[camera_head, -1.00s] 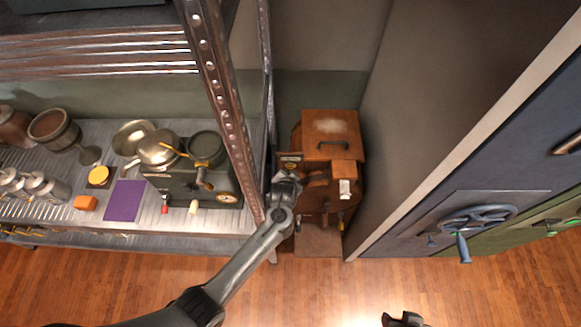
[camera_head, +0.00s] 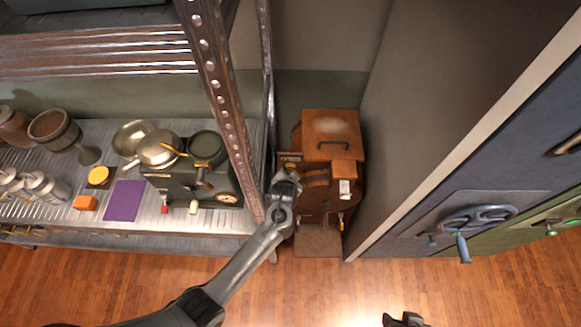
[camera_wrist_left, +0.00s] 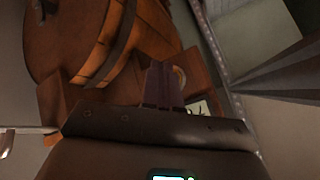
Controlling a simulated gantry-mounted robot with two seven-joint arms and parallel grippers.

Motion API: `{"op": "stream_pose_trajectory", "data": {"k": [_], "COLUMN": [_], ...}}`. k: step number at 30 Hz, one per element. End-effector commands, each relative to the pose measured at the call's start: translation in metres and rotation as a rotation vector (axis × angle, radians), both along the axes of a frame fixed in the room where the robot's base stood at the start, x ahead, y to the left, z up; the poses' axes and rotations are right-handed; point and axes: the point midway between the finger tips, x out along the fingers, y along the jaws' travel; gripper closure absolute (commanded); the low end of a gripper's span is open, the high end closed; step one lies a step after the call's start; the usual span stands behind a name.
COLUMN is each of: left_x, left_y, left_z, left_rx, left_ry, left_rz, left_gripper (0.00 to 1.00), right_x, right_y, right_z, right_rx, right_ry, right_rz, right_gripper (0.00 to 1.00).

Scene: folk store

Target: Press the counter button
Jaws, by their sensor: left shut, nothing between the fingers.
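A brown wooden barrel-like machine (camera_head: 331,130) stands in the gap between the shelf and the grey wall; it also shows in the left wrist view (camera_wrist_left: 85,35). It has a dark handle on top, a small white tag (camera_head: 345,189) and a dark-framed plate at its upper left. My left gripper (camera_head: 287,178) is at the machine's left front side, fingers together and empty. In the left wrist view its fingers (camera_wrist_left: 163,84) point at a wooden block beside the barrel. I cannot make out a counter button. Part of my right gripper (camera_head: 403,319) seems to show at the bottom edge.
A metal shelf (camera_head: 120,222) with a scale, pans, cans and a purple cloth is on the left; its perforated post (camera_head: 222,100) stands close to my left arm. A blue safe door with a wheel (camera_head: 478,219) is on the right. The wooden floor in front is clear.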

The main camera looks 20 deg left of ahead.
Motion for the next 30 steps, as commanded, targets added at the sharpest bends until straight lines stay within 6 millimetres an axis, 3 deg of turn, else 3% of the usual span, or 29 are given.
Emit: {"op": "stream_pose_trajectory", "data": {"k": [30], "left_x": [0.0082], "left_y": [0.0031], "left_z": [0.0002], "left_rx": [0.000], "left_ry": [0.000], "left_rz": [0.000], "left_gripper": [1.00], "right_x": [0.0001], "right_y": [0.0018], "right_z": [0.0004], "right_rx": [0.008], "right_ry": [0.000], "right_rz": [-0.005], "right_gripper": [0.57]}}
